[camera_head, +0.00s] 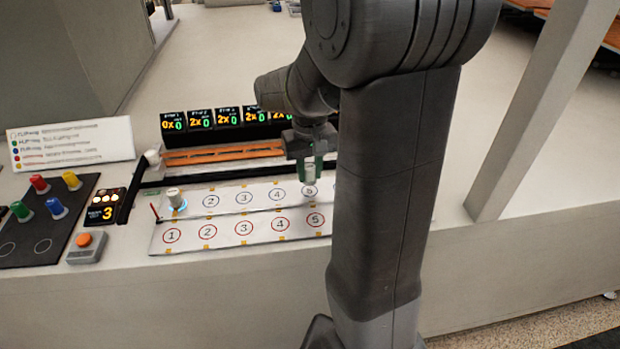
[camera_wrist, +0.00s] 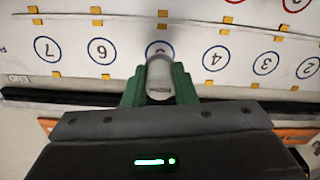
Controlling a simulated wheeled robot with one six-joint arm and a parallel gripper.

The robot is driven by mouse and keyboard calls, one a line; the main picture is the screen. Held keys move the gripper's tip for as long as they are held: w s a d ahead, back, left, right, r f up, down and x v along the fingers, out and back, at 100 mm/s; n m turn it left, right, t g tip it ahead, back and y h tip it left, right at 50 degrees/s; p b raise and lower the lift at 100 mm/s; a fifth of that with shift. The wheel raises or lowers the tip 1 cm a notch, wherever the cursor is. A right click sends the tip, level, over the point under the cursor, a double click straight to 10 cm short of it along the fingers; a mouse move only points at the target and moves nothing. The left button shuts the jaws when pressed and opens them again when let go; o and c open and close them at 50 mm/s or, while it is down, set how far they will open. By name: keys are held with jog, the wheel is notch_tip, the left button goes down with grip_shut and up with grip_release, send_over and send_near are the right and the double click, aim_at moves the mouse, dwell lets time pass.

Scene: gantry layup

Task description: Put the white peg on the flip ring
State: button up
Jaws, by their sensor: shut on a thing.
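My gripper (camera_head: 309,168) has its green fingers shut on a whitish peg (camera_head: 310,178). It is over the upper row of the numbered board (camera_head: 232,201), at ring 5 (camera_head: 309,191). In the wrist view, the held white peg (camera_wrist: 160,80) stands between the fingers and hides part of ring 5 (camera_wrist: 158,48). I cannot tell whether its lower end touches the board. Another white-topped peg (camera_head: 175,197) stands at the left end of that row, with a light blue base. No ring's label as the flip ring is legible.
A dark mat (camera_head: 22,237) at left holds red, yellow, green and blue pegs, with empty rings in front. Lit displays (camera_head: 228,117) and an orange rail (camera_head: 222,153) stand behind the board. A sign (camera_head: 72,142) stands at left.

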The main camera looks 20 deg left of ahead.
aim_at(310, 180)
jog(key=shift+f, duration=1.45)
jog(key=shift+f, duration=0.2)
jog(key=o, duration=1)
jog(key=shift+r, duration=0.15)
notch_tip(310, 180, up, 12)
jog(key=shift+r, duration=0.1)
